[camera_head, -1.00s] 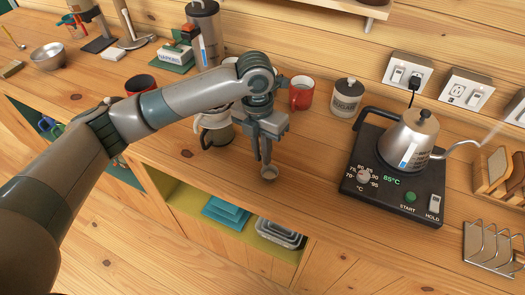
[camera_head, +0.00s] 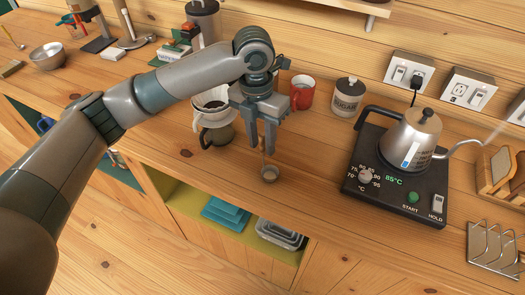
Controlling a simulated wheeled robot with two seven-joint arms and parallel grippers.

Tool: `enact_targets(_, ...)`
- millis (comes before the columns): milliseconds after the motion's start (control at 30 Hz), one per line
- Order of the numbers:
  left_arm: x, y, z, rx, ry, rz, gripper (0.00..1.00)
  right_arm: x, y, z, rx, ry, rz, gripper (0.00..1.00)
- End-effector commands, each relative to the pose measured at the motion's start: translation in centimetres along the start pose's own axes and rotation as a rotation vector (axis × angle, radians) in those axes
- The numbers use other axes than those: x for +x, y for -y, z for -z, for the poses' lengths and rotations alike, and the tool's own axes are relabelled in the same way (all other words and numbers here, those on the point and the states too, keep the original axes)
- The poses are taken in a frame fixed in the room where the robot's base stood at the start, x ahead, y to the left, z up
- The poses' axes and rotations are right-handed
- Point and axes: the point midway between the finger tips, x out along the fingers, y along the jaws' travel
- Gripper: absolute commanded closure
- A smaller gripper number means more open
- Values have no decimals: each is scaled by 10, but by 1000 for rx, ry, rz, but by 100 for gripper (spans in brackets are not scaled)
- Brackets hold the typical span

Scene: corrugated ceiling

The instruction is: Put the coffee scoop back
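The coffee scoop (camera_head: 269,173) is a small round metal cup on the wooden counter near its front edge, with a thin handle rising from it toward my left gripper. My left gripper (camera_head: 260,148) is above and just behind the cup, pointing down. Its two fingers are spread, with the upper handle between or just behind them; whether they touch it I cannot tell. My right gripper is not in view.
A dripper with a white filter (camera_head: 212,104) stands left of the gripper. A red mug (camera_head: 302,92) and a sugar jar (camera_head: 346,96) stand behind. A kettle (camera_head: 408,138) on its black base (camera_head: 400,196) is at right. Counter between scoop and base is clear.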

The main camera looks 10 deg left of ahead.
Motion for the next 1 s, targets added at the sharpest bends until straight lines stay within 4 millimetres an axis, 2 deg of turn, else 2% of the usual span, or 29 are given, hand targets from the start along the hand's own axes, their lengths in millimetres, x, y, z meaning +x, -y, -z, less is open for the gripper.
enact_targets(200,-39,0,-1,2,4,-2,70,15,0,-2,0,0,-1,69)
enact_targets(400,-66,0,-1,0,3,-1,70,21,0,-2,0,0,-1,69)
enact_targets(600,-78,0,0,1,0,-1,70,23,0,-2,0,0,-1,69)
enact_targets(1000,-78,0,0,0,0,-1,70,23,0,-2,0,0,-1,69)
